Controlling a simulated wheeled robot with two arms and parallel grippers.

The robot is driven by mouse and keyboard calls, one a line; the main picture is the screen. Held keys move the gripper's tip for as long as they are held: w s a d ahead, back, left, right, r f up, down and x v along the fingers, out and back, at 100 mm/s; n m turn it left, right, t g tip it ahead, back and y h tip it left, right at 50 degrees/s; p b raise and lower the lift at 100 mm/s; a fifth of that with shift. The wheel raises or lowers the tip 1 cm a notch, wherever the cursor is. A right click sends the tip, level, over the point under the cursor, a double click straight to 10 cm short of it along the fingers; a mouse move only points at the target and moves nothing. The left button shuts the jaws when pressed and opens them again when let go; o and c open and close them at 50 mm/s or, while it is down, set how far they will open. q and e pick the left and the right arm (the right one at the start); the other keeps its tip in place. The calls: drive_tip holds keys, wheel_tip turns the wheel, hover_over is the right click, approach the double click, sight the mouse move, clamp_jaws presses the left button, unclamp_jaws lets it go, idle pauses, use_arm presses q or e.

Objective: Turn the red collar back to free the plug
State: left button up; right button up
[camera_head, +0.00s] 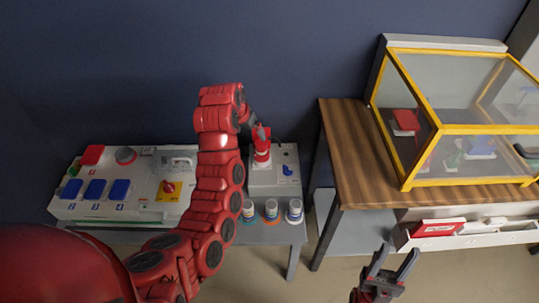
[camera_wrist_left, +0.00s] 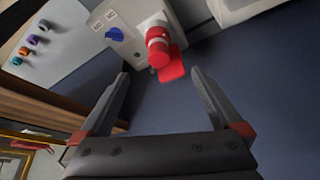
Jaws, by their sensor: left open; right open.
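The red collar (camera_wrist_left: 158,52) sits on a white socket on the grey socket box (camera_wrist_left: 130,25), with a red flap (camera_wrist_left: 173,70) beside it. In the head view the red plug and collar (camera_head: 262,147) stand up from the grey box (camera_head: 272,180), partly behind my left gripper. I cannot tell the plug from the collar clearly. My left gripper (camera_wrist_left: 160,88) is open, its two fingers apart, with the collar beyond the fingertips and not touched; it also shows in the head view (camera_head: 258,130). My right gripper (camera_head: 394,262) is open and empty at the lower right.
A blue knob (camera_wrist_left: 115,34) is on the same box. Several coloured plugs (camera_head: 270,211) stand at the table's front edge. A white panel (camera_head: 130,200) with blue covers lies left, partly behind my left arm. A yellow-framed case (camera_head: 440,130) stands on the wooden table (camera_head: 350,170) at right.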

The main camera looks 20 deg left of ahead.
sight(259, 150)
use_arm(q)
drive_tip(key=x, duration=0.9)
drive_tip(key=s+b+x, duration=0.1)
drive_tip(key=x, duration=0.4)
drive_tip(key=shift+w+d+f, duration=0.2)
drive_tip(key=shift+d+f, duration=0.05)
drive_tip(key=shift+f, duration=0.25)
drive_tip(key=shift+x, duration=1.15)
